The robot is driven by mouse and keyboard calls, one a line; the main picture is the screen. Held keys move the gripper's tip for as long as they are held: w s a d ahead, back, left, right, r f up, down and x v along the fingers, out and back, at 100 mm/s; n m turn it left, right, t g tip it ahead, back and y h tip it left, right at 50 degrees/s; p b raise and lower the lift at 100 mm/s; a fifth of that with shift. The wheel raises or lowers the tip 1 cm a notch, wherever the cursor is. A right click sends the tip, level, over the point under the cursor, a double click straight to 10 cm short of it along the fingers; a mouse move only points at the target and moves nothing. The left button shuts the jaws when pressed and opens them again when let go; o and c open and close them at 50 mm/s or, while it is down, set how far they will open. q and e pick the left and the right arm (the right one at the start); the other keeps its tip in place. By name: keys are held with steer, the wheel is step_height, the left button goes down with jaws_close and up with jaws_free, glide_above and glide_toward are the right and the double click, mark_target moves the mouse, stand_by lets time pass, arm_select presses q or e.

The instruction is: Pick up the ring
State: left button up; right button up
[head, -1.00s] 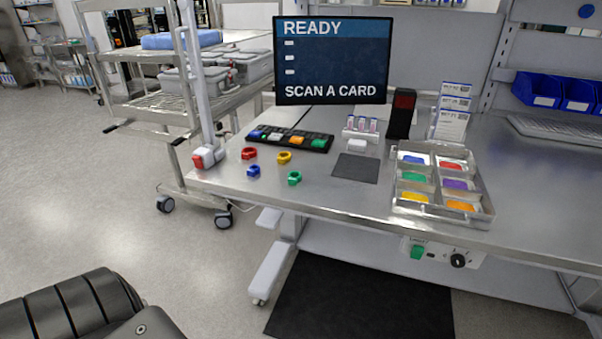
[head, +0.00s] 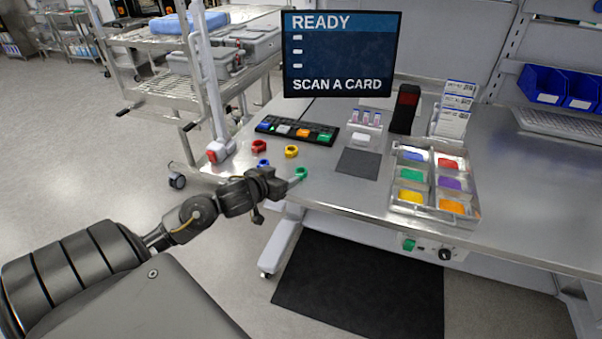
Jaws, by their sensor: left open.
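Several coloured rings lie on the steel table (head: 500,200) near its left front edge. The red ring (head: 259,146) and yellow ring (head: 291,151) are farther back. The blue ring (head: 263,163) shows just behind my left arm, partly hidden. The green ring (head: 301,173) is nearest the front edge. My left gripper (head: 292,181) reaches in from the left, open, with its fingertips close beside the green ring. I cannot tell whether they touch it. My right gripper is not in view.
A black strip with coloured blocks (head: 297,132) lies behind the rings. A dark mat (head: 357,163) and a divided tray of coloured pieces (head: 434,212) are to the right. A monitor (head: 340,55) stands behind. A wire cart (head: 165,85) is at left.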

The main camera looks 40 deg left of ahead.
arm_select(q)
glide_toward(303, 170)
steer(key=shift+w+a+r, duration=0.1)
steer(key=shift+w+a, duration=0.15)
steer(key=shift+w, duration=0.8)
steer(key=x, duration=0.4)
steer(key=shift+f, duration=0.5)
steer(key=shift+w+f, duration=0.2)
steer(key=shift+w, duration=0.15)
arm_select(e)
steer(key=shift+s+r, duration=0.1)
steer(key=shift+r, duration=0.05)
arm_select(q)
steer(key=c, duration=1)
steer(key=shift+c, duration=0.2)
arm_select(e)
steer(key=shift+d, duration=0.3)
arm_select(q)
steer(key=shift+r, duration=0.15)
